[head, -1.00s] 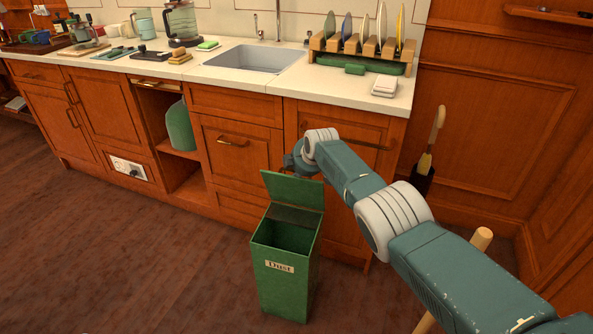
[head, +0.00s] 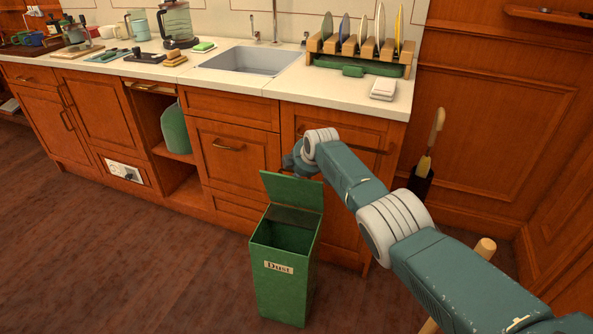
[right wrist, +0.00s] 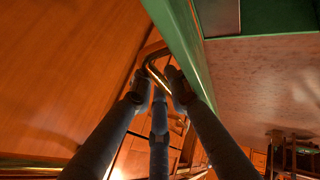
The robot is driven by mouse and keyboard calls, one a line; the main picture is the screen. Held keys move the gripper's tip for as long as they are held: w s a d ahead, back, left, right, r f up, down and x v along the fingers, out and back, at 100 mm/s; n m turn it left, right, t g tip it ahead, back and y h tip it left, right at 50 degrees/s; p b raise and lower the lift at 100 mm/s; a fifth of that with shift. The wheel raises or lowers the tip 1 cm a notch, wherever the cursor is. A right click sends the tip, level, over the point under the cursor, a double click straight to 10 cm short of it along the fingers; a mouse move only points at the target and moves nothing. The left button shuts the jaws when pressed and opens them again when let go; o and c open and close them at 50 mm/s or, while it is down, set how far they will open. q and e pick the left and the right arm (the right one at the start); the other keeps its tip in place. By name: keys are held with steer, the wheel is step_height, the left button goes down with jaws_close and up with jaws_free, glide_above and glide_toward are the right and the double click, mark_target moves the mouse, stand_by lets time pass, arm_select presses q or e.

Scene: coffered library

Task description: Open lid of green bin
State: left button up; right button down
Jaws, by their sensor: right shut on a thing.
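The green bin (head: 283,285), labelled "Dust", stands on the floor in front of the cabinets. Its lid (head: 292,190) is raised at the back edge, standing nearly upright, and the dark inside shows from above. My right gripper (head: 298,162) is behind the lid's top edge, mostly hidden by my wrist and the lid. In the right wrist view, the fingers of my right gripper (right wrist: 157,85) are closed around a thin metal handle (right wrist: 156,70) beside the green lid (right wrist: 182,35). Where the handle attaches is hard to see. My left gripper is not in view.
Wooden cabinets (head: 235,150) stand close behind the lid. Above them is a pale counter (head: 290,85) with a sink (head: 252,60) and a plate rack (head: 362,47). A dark holder (head: 421,184) stands by the right wall. Floor (head: 130,250) left of the bin is clear.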

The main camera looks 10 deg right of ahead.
mark_target(291, 186)
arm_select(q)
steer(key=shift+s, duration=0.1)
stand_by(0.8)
